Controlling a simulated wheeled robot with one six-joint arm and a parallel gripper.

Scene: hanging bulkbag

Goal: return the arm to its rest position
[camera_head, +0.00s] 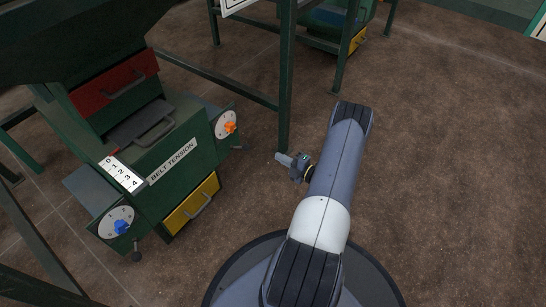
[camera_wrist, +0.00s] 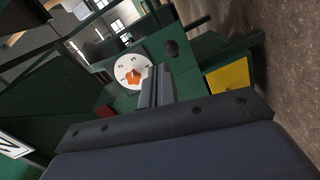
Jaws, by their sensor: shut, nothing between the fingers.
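My gripper (camera_head: 281,157) is at the end of my arm, which stretches up the picture over bare floor in the head view. It points left toward the green machine (camera_head: 165,170) and is apart from it. In the wrist view my gripper (camera_wrist: 156,84) is shut, with its fingers together and nothing between them. Beyond the fingertips is a white dial with an orange knob (camera_wrist: 133,76). The same orange knob (camera_head: 230,127) is on the machine's right side in the head view.
The machine carries a blue knob (camera_head: 122,227), a red drawer (camera_head: 115,82), a yellow drawer (camera_head: 191,205) and a "BELT TENSION" label (camera_head: 173,162). A green post (camera_head: 286,80) stands just beyond my gripper. The brown floor (camera_head: 455,170) on the right is clear.

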